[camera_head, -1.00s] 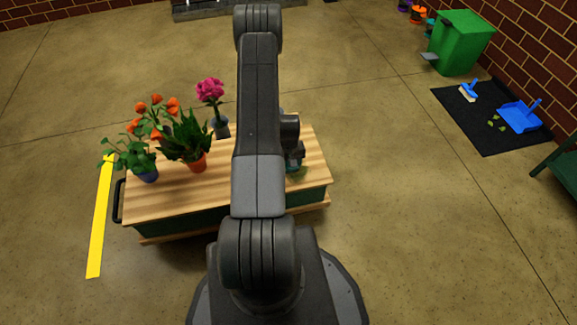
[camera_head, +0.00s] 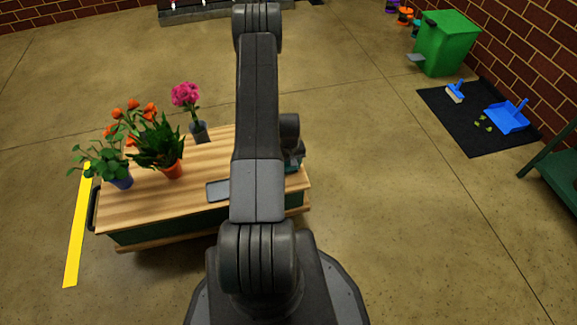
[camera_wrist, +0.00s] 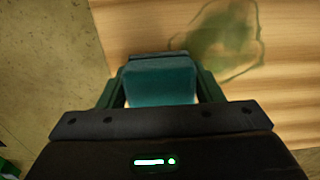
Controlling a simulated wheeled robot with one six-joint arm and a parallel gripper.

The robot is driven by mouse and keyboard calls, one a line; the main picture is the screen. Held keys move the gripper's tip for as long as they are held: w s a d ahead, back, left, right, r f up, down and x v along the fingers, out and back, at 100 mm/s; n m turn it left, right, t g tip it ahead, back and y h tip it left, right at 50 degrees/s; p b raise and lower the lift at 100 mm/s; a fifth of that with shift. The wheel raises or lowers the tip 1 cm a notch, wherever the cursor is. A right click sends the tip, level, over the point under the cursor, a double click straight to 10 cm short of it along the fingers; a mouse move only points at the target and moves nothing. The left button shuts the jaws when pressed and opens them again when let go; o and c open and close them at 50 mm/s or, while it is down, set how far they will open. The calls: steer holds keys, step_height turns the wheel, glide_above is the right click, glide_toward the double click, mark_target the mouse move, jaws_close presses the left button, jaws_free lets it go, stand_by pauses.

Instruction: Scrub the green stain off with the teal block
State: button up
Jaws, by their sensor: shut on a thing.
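The teal block (camera_wrist: 160,80) is held between the two fingers of my gripper (camera_wrist: 161,90) in the wrist view. The green stain (camera_wrist: 222,42) is a blotchy, uneven patch on the wooden cart top (camera_wrist: 290,105), ahead and to the right of the block. The block's edge is close to the stain; I cannot tell whether the block touches the wood. In the head view, my arm hides most of the gripper and the stain, and only a bit of the gripper (camera_head: 294,155) shows at the cart's right end.
On the cart stand an orange-flowered plant (camera_head: 121,181), a leafy plant in an orange pot (camera_head: 172,170) and a pink flower in a grey vase (camera_head: 199,132). A flat grey item (camera_head: 217,191) lies beside my arm. Floor right of the cart is clear.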

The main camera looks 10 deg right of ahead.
steer(key=shift+r+p, duration=1.8)
steer(key=shift+r, duration=2.25)
